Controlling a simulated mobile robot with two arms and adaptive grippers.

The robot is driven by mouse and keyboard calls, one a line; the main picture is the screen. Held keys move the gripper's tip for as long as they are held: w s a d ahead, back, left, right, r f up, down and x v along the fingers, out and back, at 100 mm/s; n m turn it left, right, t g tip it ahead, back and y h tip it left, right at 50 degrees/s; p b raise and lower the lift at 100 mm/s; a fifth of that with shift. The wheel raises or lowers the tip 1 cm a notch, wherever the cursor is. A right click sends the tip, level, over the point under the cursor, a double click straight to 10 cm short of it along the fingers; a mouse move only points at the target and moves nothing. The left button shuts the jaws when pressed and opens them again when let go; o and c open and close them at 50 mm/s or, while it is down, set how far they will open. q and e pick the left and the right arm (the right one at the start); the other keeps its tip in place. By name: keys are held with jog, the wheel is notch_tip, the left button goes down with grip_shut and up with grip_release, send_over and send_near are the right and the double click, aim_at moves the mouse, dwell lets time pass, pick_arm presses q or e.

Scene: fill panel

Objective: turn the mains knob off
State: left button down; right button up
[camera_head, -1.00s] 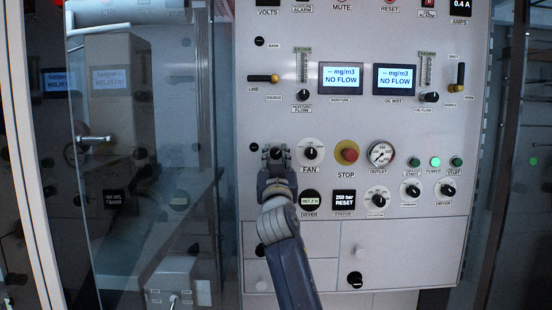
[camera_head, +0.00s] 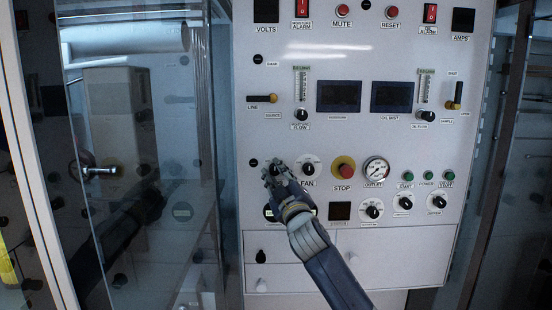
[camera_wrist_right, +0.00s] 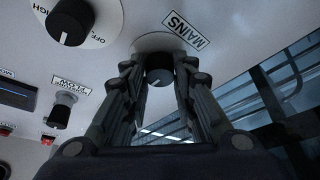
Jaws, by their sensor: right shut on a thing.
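The mains knob (camera_wrist_right: 159,76) is a round dark knob under the MAINS label (camera_wrist_right: 185,31) in the right wrist view. My right gripper (camera_head: 273,170) is at the panel's left side, left of the FAN knob (camera_head: 308,168). In the wrist view my right gripper (camera_wrist_right: 158,80) has its fingers on either side of the mains knob, shut on it. In the head view the fingers hide most of the mains knob. The displays (camera_head: 339,96) on the panel are dark. My left gripper is not in view.
A red STOP button (camera_head: 344,167) and a pressure gauge (camera_head: 376,169) are to the right of the FAN knob. A glass door (camera_head: 150,230) with reflections stands left of the panel. Drawers (camera_head: 390,255) are below.

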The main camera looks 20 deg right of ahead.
jog(key=n+p, duration=0.1)
jog(key=n+y+p, duration=0.1)
jog(key=n+p, duration=0.1)
jog(key=shift+d+r+n+g, duration=0.15)
jog(key=shift+r+n+g, duration=0.15)
jog(key=shift+r+g, duration=0.1)
jog(key=shift+f+n+g+y+p, duration=0.15)
jog(key=shift+n+g+y+p, duration=0.25)
jog(key=shift+n, duration=0.6)
jog(key=shift+n+g, duration=0.8)
jog(key=shift+n, duration=1.5)
jog(key=o, duration=1.1)
jog(key=shift+c, duration=0.2)
